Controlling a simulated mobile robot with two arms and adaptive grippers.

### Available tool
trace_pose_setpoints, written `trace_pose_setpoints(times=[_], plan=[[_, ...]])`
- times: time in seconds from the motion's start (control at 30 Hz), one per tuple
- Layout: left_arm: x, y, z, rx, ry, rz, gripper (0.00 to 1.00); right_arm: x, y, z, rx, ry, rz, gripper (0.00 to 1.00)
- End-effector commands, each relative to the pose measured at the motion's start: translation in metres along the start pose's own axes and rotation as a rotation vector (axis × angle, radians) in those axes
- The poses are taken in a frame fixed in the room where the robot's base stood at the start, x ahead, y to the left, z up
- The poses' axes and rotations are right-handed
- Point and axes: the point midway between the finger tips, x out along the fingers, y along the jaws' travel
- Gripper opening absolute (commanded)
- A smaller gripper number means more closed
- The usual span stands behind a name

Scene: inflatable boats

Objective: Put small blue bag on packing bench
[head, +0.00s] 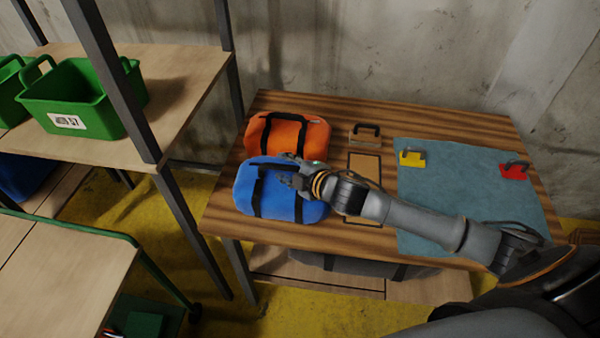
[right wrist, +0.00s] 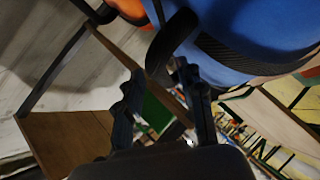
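The small blue bag (head: 262,200) with black straps sits on the wooden packing bench (head: 350,236), at its left end. It fills the upper right of the right wrist view (right wrist: 255,35). My right gripper (head: 290,178) reaches in from the right, at the top of the blue bag. In the right wrist view its two fingers (right wrist: 165,105) stand apart, and a black strap loop (right wrist: 172,42) hangs just beyond and partly between their tips. I cannot tell whether the fingers touch the strap. My left gripper is not in view.
An orange bag (head: 312,136) sits right behind the blue one. A blue-grey mat (head: 450,190) with a yellow clip (head: 412,159) and a red clip (head: 514,171) covers the bench's right. A shelf with green bins (head: 75,95) stands left. A grey bag (head: 350,266) lies below the bench.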

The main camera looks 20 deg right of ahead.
Motion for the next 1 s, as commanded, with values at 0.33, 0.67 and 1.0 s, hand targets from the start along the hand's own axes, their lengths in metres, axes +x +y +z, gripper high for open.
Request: trace_pose_setpoints(times=[0.33,0.67,1.0], plan=[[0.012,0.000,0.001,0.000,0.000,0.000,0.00,-0.069,-0.003,0.002,-0.004,-0.001,-0.004,0.38],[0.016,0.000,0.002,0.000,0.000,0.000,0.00,-0.105,0.000,0.000,-0.003,0.000,-0.001,0.38],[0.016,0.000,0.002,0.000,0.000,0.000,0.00,-0.108,0.000,-0.001,-0.001,0.000,0.000,0.38]])
